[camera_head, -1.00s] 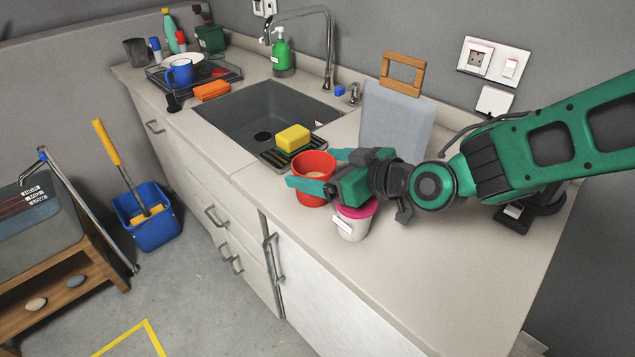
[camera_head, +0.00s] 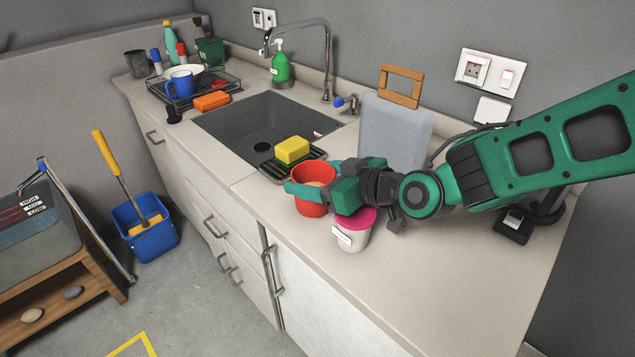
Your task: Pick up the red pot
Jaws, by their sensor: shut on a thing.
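The red pot (camera_head: 313,176) stands upright on the counter (camera_head: 400,270), just right of the sink. My gripper (camera_head: 318,177) reaches in from the right, with green fingers on the near and far sides of the pot. It is shut on the pot. The near finger hides part of the pot's front wall. I cannot tell whether the pot's base touches the counter.
A white cup with a pink rim (camera_head: 354,230) stands close below my gripper. A yellow and green sponge (camera_head: 292,150) lies on a dark rack beside the sink (camera_head: 265,125). A grey board (camera_head: 395,130) leans at the wall. The counter's front right is clear.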

